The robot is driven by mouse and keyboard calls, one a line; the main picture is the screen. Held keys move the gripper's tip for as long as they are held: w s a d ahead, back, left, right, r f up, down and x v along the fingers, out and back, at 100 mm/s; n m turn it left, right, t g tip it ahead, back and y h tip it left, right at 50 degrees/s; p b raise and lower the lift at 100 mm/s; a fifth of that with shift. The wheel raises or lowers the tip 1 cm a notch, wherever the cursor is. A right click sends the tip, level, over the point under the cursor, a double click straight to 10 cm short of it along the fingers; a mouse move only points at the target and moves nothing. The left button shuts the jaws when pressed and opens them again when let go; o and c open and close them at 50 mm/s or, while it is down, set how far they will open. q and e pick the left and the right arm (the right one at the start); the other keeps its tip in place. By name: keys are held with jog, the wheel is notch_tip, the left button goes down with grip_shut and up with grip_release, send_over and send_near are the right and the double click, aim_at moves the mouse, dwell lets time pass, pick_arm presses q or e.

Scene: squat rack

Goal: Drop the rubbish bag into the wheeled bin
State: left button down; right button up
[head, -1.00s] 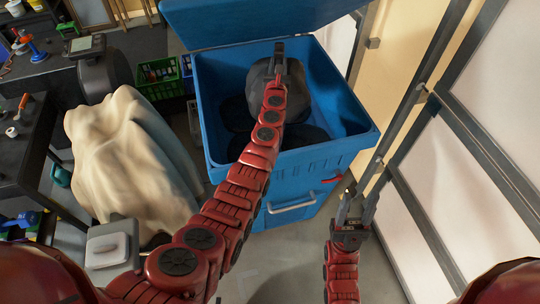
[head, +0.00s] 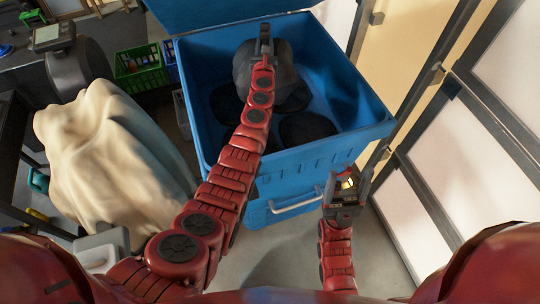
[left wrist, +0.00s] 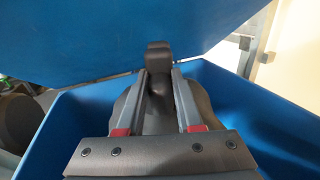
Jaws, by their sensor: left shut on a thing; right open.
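The blue wheeled bin (head: 205,105) stands open in front of me in the head view, its lid (head: 235,12) tipped back; the lid also fills the top of the left wrist view (left wrist: 90,35). My left gripper (head: 265,42) is inside the bin's opening, shut on the neck of the dark grey rubbish bag (head: 285,62). The bag's knot (left wrist: 159,58) shows between the fingers in the left wrist view. Other dark rounded shapes (head: 307,130) lie lower in the bin. My right gripper (head: 347,182) is open and empty, outside the bin near its front right.
A cream cloth-draped object (head: 100,150) stands left of the bin. A green crate (head: 141,72) is behind it. Panelled doors (head: 440,160) run along the right. Grey floor (head: 290,255) is clear in front of the bin.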

pick_arm(q)
jog(key=shift+r, duration=0.2)
jog(key=c, duration=0.6)
grip_release()
jog(key=shift+s, duration=0.1)
jog(key=shift+o, duration=0.6)
jog(key=shift+f, duration=0.1)
jog(key=shift+s+p, duration=0.35)
jog(key=shift+p, duration=0.3)
jog(key=s+p, duration=0.4)
jog(key=s, duration=0.1)
jog(key=shift+s+a+r, duration=0.2)
jog(key=shift+a+r, duration=0.05)
jog(key=shift+a, duration=0.05)
jog(key=s+p, duration=0.3)
jog(key=s, duration=0.8)
jog(key=shift+f, duration=0.2)
